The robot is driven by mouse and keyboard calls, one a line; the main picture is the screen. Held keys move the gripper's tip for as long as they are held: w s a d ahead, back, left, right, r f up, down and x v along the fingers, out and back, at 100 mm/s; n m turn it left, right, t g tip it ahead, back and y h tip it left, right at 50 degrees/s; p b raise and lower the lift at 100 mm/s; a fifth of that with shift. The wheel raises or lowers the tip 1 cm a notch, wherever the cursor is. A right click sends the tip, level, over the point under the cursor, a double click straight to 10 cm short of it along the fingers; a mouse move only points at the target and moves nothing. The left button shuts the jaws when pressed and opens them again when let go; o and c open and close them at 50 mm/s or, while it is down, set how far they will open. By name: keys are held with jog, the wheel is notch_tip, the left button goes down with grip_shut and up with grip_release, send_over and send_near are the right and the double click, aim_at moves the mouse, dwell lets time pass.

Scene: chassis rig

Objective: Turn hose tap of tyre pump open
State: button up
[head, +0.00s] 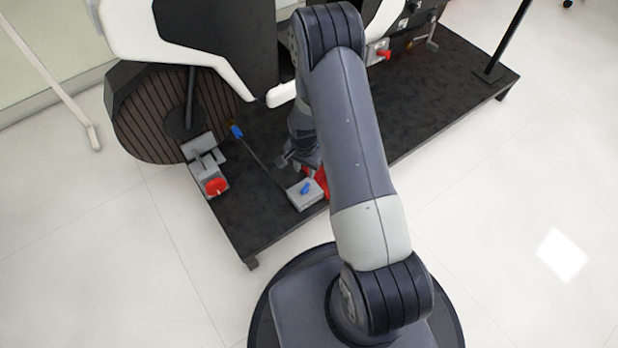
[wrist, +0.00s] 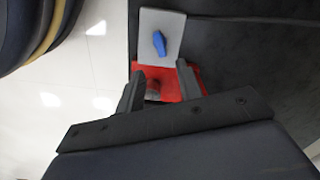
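A blue tap lever (wrist: 160,43) sits on a light grey block (wrist: 175,22) with a red base (wrist: 190,86) beside it. I take this to be the tyre pump's hose tap, but no label shows. The lever points nearly up and down in the wrist view, tilted slightly. In the head view the lever (head: 306,188) and grey block (head: 307,201) are left of my arm, and the red part (head: 322,180) is partly hidden by it. My gripper (wrist: 160,67) is open, its fingers apart over the red base, just short of the lever. It also shows in the head view (head: 297,162).
A second blue handle (head: 236,131) and a red knob on a grey fixture (head: 216,187) stand left, by a large ribbed wheel (head: 150,115). Another red handle (head: 384,55) is at the back right. The black platform (head: 440,90) has free room right of my arm.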

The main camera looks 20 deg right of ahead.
aim_at(305, 187)
notch_tip(305, 187, down, 10)
jog(key=b, duration=0.3)
jog(key=shift+r, duration=0.2)
grip_shut()
